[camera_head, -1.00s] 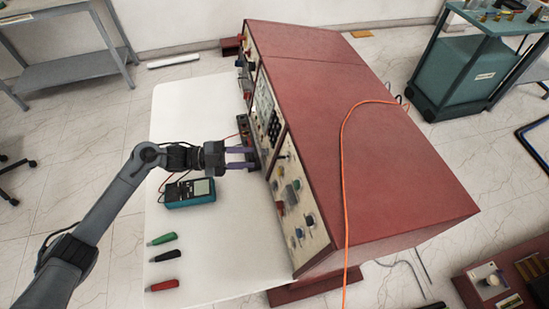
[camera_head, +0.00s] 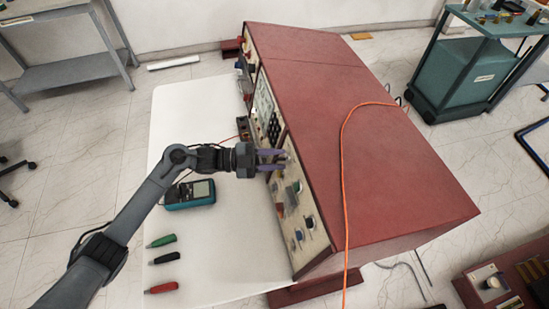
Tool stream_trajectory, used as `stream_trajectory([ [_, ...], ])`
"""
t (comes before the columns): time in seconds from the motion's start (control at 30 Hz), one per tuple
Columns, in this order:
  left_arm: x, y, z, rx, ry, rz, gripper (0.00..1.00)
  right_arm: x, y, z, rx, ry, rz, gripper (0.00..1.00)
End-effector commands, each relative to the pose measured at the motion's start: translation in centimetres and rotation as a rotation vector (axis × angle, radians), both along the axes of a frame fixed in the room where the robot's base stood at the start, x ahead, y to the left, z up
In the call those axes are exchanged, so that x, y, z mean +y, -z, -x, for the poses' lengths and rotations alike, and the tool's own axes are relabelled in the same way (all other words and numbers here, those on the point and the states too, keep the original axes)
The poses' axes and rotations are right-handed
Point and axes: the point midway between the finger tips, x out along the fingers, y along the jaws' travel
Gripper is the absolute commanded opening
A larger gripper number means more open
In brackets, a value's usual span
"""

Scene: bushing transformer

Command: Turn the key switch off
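The red transformer test console (camera_head: 365,140) stands in the middle, its cream control panel (camera_head: 302,222) facing left. The panel carries several knobs, switches and buttons; which one is the key switch is too small to tell. My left gripper (camera_head: 284,160) reaches in from the left, its two purple fingers at the panel's upper part. A small gap shows between the fingers. Their tips are at or very near the panel, and the small part there is mostly hidden by them. My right gripper is not in view.
A teal multimeter (camera_head: 190,194) lies on the white table (camera_head: 215,265) under my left arm. Green (camera_head: 161,240), black (camera_head: 165,258) and red (camera_head: 161,288) handled tools lie near the table's front left. An orange cable (camera_head: 344,200) runs over the console.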

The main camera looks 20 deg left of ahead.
Motion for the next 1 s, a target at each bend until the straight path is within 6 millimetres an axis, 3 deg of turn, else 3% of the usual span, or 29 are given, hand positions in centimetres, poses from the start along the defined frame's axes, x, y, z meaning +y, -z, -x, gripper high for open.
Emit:
stream_trajectory([
  [0.03,0.0,0.0,0.0,0.000,0.000,0.000,0.25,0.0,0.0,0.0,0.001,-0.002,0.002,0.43],
  [0.2,0.0,0.0,0.0,0.000,0.000,0.000,0.00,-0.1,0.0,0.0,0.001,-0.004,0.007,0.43],
  [0.67,0.0,-0.2,0.0,0.042,-0.012,0.030,0.00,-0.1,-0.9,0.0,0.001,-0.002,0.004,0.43],
  [1.0,0.0,-0.5,0.1,0.227,-0.068,0.165,0.00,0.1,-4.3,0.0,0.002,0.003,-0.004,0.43],
])
